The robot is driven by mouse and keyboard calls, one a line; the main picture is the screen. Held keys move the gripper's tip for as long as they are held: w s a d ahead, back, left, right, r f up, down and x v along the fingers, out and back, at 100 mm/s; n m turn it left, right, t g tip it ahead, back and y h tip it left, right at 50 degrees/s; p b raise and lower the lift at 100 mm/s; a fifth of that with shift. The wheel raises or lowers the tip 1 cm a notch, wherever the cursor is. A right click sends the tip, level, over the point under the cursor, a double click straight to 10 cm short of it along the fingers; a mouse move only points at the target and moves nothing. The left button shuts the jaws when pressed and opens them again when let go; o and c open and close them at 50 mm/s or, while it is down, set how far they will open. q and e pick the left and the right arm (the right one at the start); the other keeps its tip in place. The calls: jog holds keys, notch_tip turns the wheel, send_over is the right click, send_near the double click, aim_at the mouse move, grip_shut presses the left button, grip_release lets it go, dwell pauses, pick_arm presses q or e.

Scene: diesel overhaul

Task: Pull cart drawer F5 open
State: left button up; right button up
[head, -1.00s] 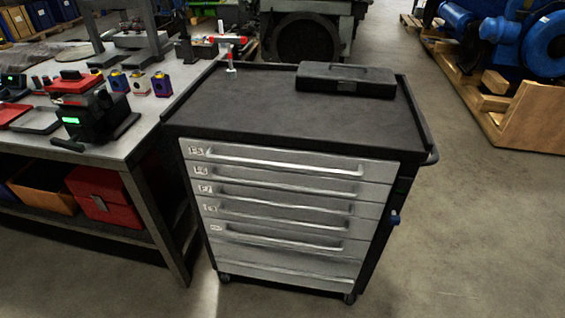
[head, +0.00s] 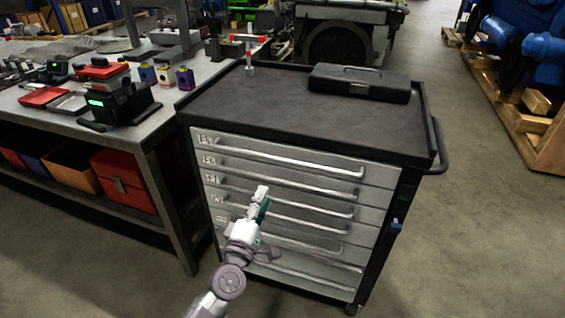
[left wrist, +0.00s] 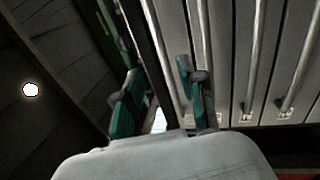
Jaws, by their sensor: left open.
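The tool cart has a column of grey drawers with long bar handles. Drawer F5 (head: 285,150) is the top one in the head view, its label at the left end, and looks shut. My left gripper (head: 262,198) is in front of the middle drawers, lower than the F5 handle (head: 300,162). In the left wrist view my left gripper (left wrist: 160,95) has its two green-padded fingers apart with nothing clearly held between them. Drawer fronts and handles run up and down there; which one is F5 I cannot tell. My right gripper is in neither view.
A black toolbox (head: 360,82) lies on the cart top (head: 285,105). A workbench (head: 150,130) with several parts stands close on the cart's left. A side handle (head: 437,150) sticks out at the cart's right. Floor is open in front and to the right.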

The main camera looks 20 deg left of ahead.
pick_arm(q)
send_near(279, 158)
jog(key=w, duration=0.7)
jog(key=w+r, duration=0.1)
jog(key=w, duration=0.2)
jog(key=shift+d+r, duration=0.1)
jog(key=shift+d, duration=0.1)
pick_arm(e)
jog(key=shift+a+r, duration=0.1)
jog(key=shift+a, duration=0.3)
pick_arm(q)
grip_shut()
